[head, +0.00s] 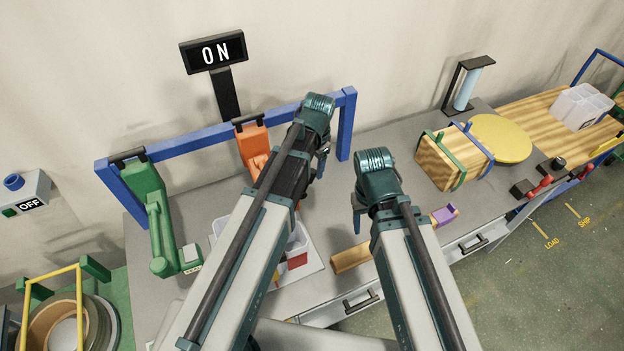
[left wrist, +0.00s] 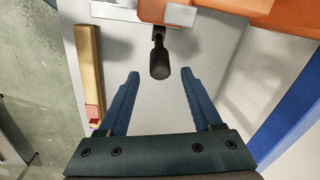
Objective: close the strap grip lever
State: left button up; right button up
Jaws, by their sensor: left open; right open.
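An orange tool (head: 253,143) hangs from the blue frame, partly hidden behind my left arm. In the left wrist view its orange body (left wrist: 225,15) is at the top, and a short black lever with a thick rounded end (left wrist: 159,62) sticks out from it. My left gripper (left wrist: 160,76) is open, and the lever's end shows between its fingertips; I cannot tell how deep it sits, and no contact shows. In the head view the left gripper (head: 321,160) is right of the orange tool. My right gripper (head: 358,212) is open and empty above the bench.
A wooden bar (head: 352,257) lies near the bench's front edge. A strapped wooden box (head: 447,163) and yellow disc (head: 500,138) are to the right.

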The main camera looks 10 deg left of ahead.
aim_at(312, 171)
pick_arm(q)
notch_tip(312, 171, down, 4)
jog(key=shift+w+a+r+b, duration=0.1)
jog(key=shift+a+r+b, duration=0.1)
jog(key=shift+b, duration=1.05)
pick_arm(e)
notch_tip(312, 171, down, 4)
jog(key=shift+r, duration=0.2)
pick_arm(q)
grip_shut()
